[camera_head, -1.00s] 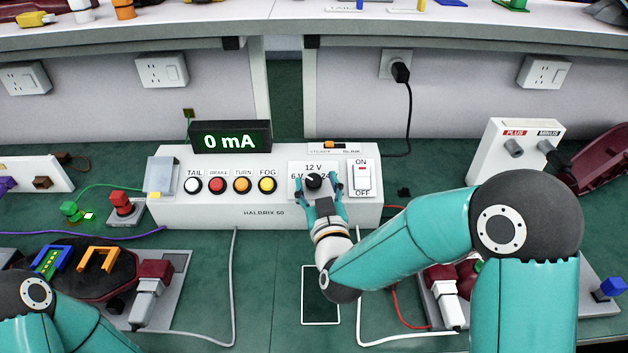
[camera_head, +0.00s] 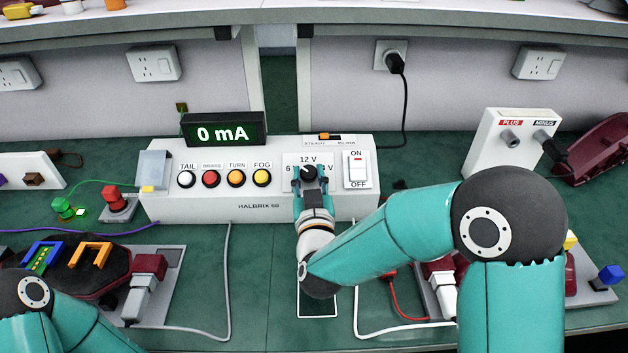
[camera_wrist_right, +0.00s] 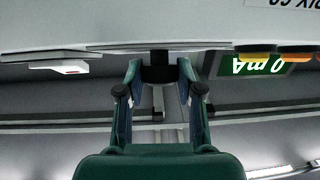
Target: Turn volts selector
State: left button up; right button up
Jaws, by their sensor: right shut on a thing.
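The volts selector (camera_head: 309,174) is a black knob on the sloped face of the white HALBRIX 60 box (camera_head: 200,208). The label 12 V shows above it; the side labels are partly covered by my fingers. My right gripper (camera_head: 311,186) is shut on the knob, one finger on each side. In the right wrist view the dark knob (camera_wrist_right: 158,70) sits between the fingertips. Which way the knob points is hard to tell. Of my left arm only a part shows at the lower left; its gripper is out of view.
Right of the knob is an ON/OFF switch (camera_head: 356,169). TAIL, BRAKE, TURN and FOG buttons (camera_head: 211,178) are on its left. The display (camera_head: 223,131) reads 0 mA. A panel marked PLUS and MINUS (camera_head: 512,139) stands at the right. Cables (camera_head: 229,285) lie on the green bench.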

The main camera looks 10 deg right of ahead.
jog(key=m+h, duration=0.1)
jog(key=m+h+b, duration=0.1)
jog(key=m+h, duration=0.1)
jog(key=shift+a+f+g+b, duration=0.1)
jog(key=shift+a+g+b, duration=0.15)
jog(key=shift+g+b, duration=0.1)
jog(key=m+h, duration=0.2)
jog(key=shift+w+m+g, duration=0.1)
jog(key=shift+m+g, duration=0.2)
jog(key=shift+g, duration=0.05)
jog(key=m+g+h, duration=0.2)
jog(key=m+h, duration=0.1)
jog(key=shift+a+r+m+g, duration=0.1)
jog(key=shift+r+m+g, duration=0.1)
jog(key=shift+m+g, duration=0.1)
jog(key=m+g+h+p, duration=0.2)
jog(key=m, duration=0.1)
jog(key=shift+w+g, duration=0.1)
jog(key=shift+g, duration=0.2)
jog(key=shift+m+g+h, duration=0.4)
jog(key=shift+m+g, duration=0.2)
jog(key=shift+m, duration=0.2)
jog(key=shift+p, duration=0.3)
jog(key=o, duration=1.2)
